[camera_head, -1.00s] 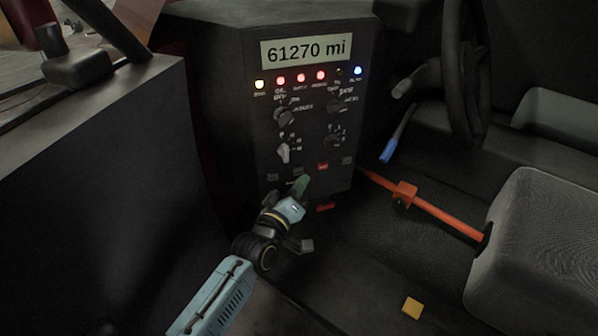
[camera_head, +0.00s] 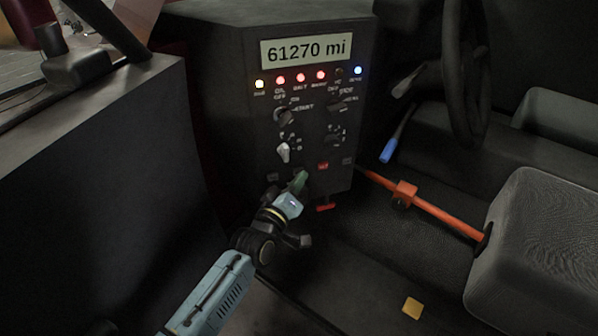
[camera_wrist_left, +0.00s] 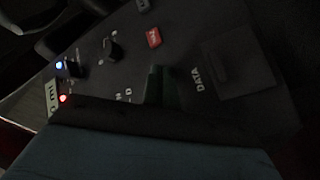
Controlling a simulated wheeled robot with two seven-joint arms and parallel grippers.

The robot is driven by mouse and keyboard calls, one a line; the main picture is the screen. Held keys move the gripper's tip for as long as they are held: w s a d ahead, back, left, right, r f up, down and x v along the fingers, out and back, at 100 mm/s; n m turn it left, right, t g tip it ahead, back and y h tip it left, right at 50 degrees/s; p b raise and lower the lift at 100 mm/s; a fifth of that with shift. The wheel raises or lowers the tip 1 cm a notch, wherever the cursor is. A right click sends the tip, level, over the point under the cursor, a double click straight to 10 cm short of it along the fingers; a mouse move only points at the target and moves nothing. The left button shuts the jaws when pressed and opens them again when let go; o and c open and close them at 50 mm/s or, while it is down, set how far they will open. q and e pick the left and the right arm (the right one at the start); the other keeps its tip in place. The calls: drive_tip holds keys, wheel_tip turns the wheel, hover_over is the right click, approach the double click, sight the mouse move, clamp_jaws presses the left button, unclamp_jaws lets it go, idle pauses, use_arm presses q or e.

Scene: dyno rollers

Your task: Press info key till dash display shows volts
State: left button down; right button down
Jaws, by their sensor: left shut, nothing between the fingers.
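The dash display (camera_head: 306,50) is lit at the top of the dark console and reads "61270 mi". Its end with "mi" also shows in the wrist view (camera_wrist_left: 51,98). My left gripper (camera_head: 299,182) is shut and empty, its greenish tips at the lower row of keys on the console face. In the wrist view the shut fingertips (camera_wrist_left: 160,86) are in front of the panel beside a "DATA" label (camera_wrist_left: 197,80). The info key cannot be picked out; the tips hide part of the key row, and contact cannot be told. My right gripper is out of view.
A red key (camera_head: 323,166) and a dark key (camera_head: 348,160) sit right of my fingertips. Knobs (camera_head: 283,152) and indicator lights (camera_head: 301,77) are above. An orange bar (camera_head: 440,214), a blue-handled lever (camera_head: 389,150) and a grey seat (camera_head: 535,245) are to the right.

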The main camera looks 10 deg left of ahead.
use_arm(q)
drive_tip(key=shift+w+a, duration=0.15)
drive_tip(key=shift+w, duration=0.05)
idle(0.4)
drive_tip(key=shift+s, duration=0.1)
drive_tip(key=shift+s+d+p, duration=0.45)
drive_tip(key=shift+s+p, duration=0.1)
drive_tip(key=shift+s, duration=0.05)
drive_tip(key=shift+s+d+p, duration=0.45)
drive_tip(key=shift+s, duration=0.25)
drive_tip(key=shift+s+d+p, duration=0.45)
drive_tip(key=shift+s+p, duration=0.05)
drive_tip(key=shift+s, duration=0.2)
drive_tip(key=shift+s+d+p, duration=0.45)
drive_tip(key=shift+s, duration=0.25)
